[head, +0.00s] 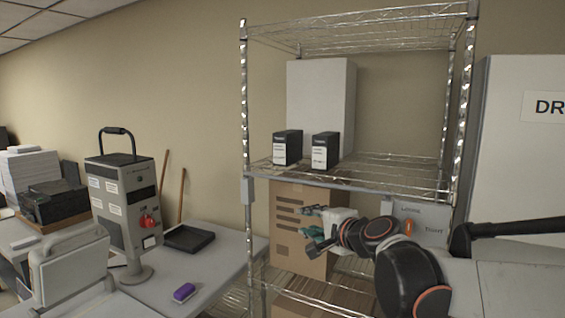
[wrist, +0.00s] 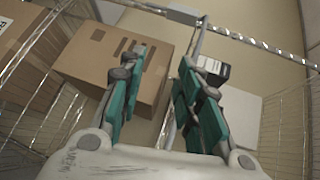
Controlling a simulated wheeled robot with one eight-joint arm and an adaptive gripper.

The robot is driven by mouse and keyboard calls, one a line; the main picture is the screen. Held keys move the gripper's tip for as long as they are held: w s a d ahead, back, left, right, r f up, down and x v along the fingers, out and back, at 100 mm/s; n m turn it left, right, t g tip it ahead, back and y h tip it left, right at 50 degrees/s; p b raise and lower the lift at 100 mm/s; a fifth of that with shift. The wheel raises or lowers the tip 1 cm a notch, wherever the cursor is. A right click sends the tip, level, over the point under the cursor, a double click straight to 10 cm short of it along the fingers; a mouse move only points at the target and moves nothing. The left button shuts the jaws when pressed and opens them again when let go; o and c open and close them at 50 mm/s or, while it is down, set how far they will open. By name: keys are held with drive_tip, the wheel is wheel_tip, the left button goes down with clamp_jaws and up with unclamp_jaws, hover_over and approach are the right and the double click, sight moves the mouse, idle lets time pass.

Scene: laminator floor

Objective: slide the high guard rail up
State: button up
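The high guard rail (head: 350,184) is a grey bar along the front edge of the wire shelf, with a grey block (head: 247,190) at its left end on the post. In the wrist view a pale bar (wrist: 255,42) crosses the top; I cannot tell for sure that it is the rail. My gripper (head: 309,228) is below the rail, in front of the cardboard box. Its green fingers (wrist: 166,58) are apart with nothing between them. No contact with the rail shows.
A cardboard box (head: 290,222) stands on the level below the rail; it fills the upper left in the wrist view (wrist: 110,68). Two black-and-white boxes (head: 325,150) and a large white box (head: 318,90) stand above. A table (head: 215,265) is at left.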

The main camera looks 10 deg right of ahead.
sight(310, 183)
drive_tip(key=w+d+r+m+t+h+p, duration=0.2)
drive_tip(key=w+d+r+m+p, duration=0.15)
drive_tip(key=d+r, duration=0.25)
drive_tip(key=w, duration=0.4)
drive_tip(key=w+a+f+p, duration=0.1)
drive_tip(key=w, duration=0.4)
drive_tip(key=w+a, duration=0.1)
drive_tip(key=w, duration=0.4)
drive_tip(key=shift+w+f+p, duration=0.15)
drive_tip(key=shift+f+p, duration=0.15)
drive_tip(key=shift+f, duration=0.1)
clamp_jaws()
